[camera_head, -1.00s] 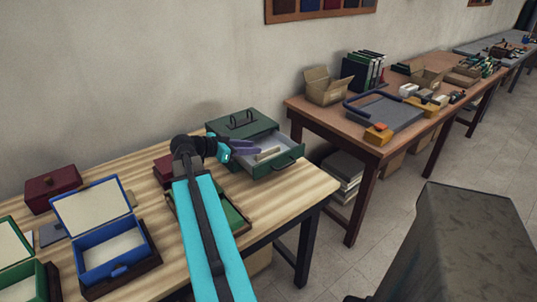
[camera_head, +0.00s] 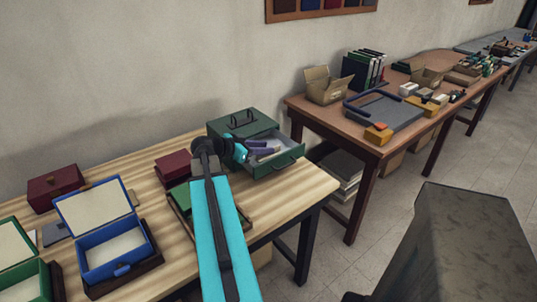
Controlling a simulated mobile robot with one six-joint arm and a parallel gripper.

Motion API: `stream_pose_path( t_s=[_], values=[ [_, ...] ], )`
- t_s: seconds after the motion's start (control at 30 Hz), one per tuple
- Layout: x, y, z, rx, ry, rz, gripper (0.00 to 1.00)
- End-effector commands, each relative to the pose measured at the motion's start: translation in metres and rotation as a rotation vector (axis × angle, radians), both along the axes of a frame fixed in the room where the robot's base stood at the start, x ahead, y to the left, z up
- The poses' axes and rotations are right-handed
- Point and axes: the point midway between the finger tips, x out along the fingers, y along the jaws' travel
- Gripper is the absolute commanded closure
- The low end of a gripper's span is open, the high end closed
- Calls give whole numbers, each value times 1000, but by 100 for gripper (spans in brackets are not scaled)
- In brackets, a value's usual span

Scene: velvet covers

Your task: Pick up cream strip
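The cream strip (camera_head: 272,155) lies in the open drawer (camera_head: 281,164) of the dark green box (camera_head: 240,124), at the far right end of the wooden table. Only part of it shows. My gripper (camera_head: 262,146) reaches over the drawer from the left, its purple fingers beside or above the strip. The fingers hide part of the strip, and I cannot tell whether they touch it. They are too small and overlapped to tell whether they are open or shut.
An open blue box (camera_head: 112,244) and a dark red box (camera_head: 54,184) stand at the left of the table. A smaller red box (camera_head: 172,167) and a green box (camera_head: 181,196) lie near my arm. A second table (camera_head: 330,126) stands beyond a gap.

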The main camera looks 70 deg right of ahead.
Motion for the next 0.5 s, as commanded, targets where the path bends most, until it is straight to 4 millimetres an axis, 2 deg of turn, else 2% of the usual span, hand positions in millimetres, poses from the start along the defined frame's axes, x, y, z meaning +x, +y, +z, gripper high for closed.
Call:
stream_pose_path(
  t_s=[0.3,0.5],
  values=[
    [-19,-27,-13,1,0,-3,70],
    [-24,-34,-17,0,0,-2,70]
  ],
)
